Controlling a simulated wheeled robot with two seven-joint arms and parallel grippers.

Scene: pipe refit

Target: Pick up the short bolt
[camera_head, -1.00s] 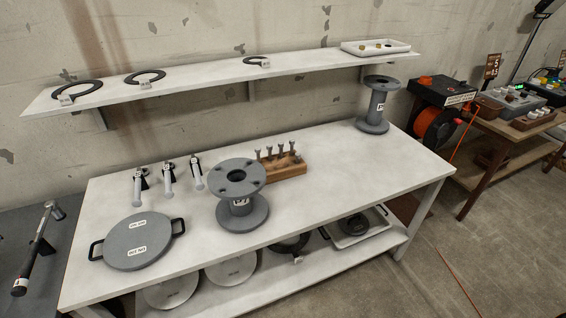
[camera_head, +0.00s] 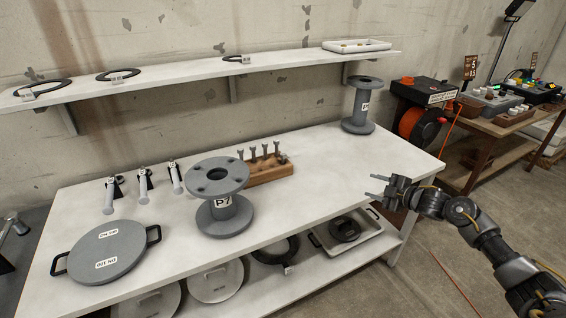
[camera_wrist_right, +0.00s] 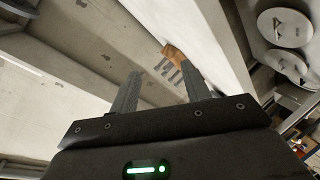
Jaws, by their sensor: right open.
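A wooden block (camera_head: 268,172) stands on the white workbench (camera_head: 330,165), behind the grey P7 flanged spool (camera_head: 222,195). Several grey bolts (camera_head: 264,151) stand upright in it. A shorter stub (camera_head: 284,158) shows at the block's right end; I cannot tell surely whether it is the short bolt. My right gripper (camera_head: 373,187) is open and empty, right of the block over the bench's right front part, clearly apart from it. In the right wrist view the block (camera_wrist_right: 172,52) and bolts (camera_wrist_right: 191,75) show small beyond the open fingers (camera_wrist_right: 161,72). My left gripper is not in view.
Another spool (camera_head: 361,105) stands at the bench's back right. A round grey plate with handles (camera_head: 107,250) and several small tools (camera_head: 143,185) lie left. A shelf (camera_head: 190,82) hangs above. The bench between block and right gripper is clear.

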